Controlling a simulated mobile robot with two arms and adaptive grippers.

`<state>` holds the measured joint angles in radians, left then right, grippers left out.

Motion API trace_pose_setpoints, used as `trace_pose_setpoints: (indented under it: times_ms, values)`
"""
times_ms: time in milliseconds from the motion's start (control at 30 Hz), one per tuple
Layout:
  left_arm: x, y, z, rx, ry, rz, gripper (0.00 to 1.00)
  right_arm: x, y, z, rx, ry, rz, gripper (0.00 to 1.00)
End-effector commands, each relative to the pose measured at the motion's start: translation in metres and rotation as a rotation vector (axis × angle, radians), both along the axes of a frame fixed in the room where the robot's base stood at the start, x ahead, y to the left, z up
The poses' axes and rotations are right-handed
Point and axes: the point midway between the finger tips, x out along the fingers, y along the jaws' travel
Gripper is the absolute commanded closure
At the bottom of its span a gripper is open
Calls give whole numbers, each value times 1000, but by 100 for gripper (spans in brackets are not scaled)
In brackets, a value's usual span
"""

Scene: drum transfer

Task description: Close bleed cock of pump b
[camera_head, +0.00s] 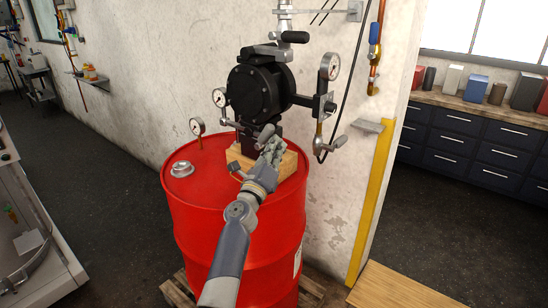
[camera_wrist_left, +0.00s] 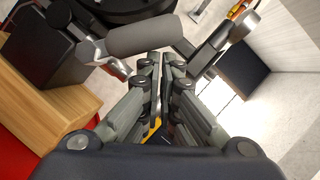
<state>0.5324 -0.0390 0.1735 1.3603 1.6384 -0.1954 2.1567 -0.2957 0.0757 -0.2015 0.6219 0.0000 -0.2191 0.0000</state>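The black round pump (camera_head: 262,92) stands on a wooden block on top of the red drum. A grey-handled lever (camera_wrist_left: 143,35) crosses the upper part of the left wrist view, just beyond my fingertips; I cannot tell for sure that it is the bleed cock. My left gripper (camera_head: 270,142) is at the front of the pump's foot, above the block. In the left wrist view its two fingers (camera_wrist_left: 163,62) are close together with only a narrow gap, and nothing shows between them. Contact with the lever cannot be told. My right gripper is not in view.
The red drum (camera_head: 205,215) stands on a wooden pallet (camera_head: 180,292). The wooden block (camera_head: 288,165) lies under the gripper. A wall is close behind; floor is free at left.

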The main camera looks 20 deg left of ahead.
Motion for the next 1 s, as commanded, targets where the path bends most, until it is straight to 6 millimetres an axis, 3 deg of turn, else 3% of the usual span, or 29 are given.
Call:
trace_pose_setpoints:
  times_ms: [33,233,633,1000]
  values:
    - [4,4,11,-3,-9,6,100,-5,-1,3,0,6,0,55]
    - [9,10,22,-3,-7,7,100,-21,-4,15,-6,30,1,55]
    - [12,20,31,-1,-4,6,100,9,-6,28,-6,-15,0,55]
    - [13,23,33,-1,-5,7,100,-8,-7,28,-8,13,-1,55]
